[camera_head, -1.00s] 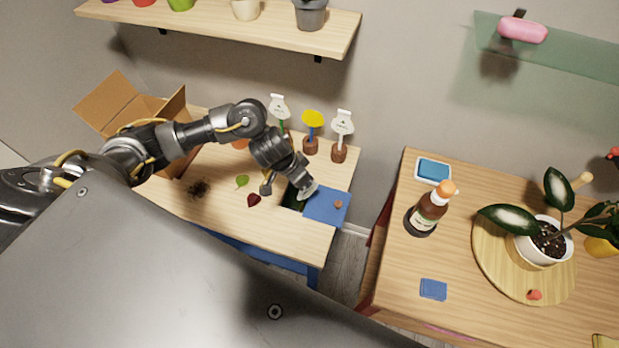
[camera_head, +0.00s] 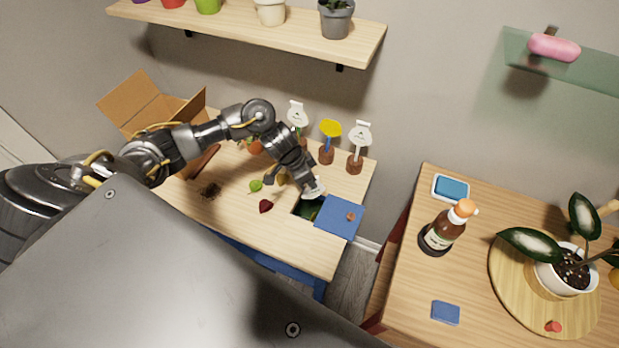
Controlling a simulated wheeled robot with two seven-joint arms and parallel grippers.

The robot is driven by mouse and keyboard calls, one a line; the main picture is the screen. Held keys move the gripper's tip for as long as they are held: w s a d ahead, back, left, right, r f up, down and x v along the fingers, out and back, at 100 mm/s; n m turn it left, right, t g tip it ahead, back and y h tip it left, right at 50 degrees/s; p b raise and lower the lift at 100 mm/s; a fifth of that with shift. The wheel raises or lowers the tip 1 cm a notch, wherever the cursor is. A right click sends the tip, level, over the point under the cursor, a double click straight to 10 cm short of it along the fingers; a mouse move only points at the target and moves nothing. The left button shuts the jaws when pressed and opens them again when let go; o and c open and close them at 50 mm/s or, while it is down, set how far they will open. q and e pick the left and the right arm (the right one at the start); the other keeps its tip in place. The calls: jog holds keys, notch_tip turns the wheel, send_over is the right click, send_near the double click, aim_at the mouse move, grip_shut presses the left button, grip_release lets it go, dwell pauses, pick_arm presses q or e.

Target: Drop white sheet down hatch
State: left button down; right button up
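The white sheet (camera_head: 316,190) is a small pale piece at the tips of my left gripper (camera_head: 308,184). The gripper appears shut on it and holds it just above the back edge of the hatch (camera_head: 305,210). The hatch is a dark opening in the left wooden table, with something green showing inside. Its blue lid (camera_head: 340,218) lies open to the right, with a small brown bit on it. The gripper's fingers are small and partly hidden by the wrist. My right gripper is out of view.
A dark red leaf (camera_head: 266,206) and a green leaf (camera_head: 256,186) lie left of the hatch. Potted plant labels (camera_head: 328,140) stand behind. A cardboard box (camera_head: 150,103) is at the back left. A gap separates the right table (camera_head: 405,265), holding a brown bottle (camera_head: 441,232).

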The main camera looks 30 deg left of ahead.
aim_at(312, 193)
pick_arm(q)
jog(key=shift+f+b, duration=2.35)
jog(key=shift+b, duration=0.1)
jog(key=shift+f, duration=0.25)
jog(key=shift+f+b, duration=1.4)
jog(key=shift+f, duration=1.5)
jog(key=c, duration=1.5)
grip_release()
jog(key=shift+c, duration=0.2)
jog(key=shift+r, duration=0.15)
jog(key=p+v, duration=0.9)
jog(key=p, duration=0.2)
jog(key=shift+r, duration=0.4)
jog(key=shift+s+a, duration=0.15)
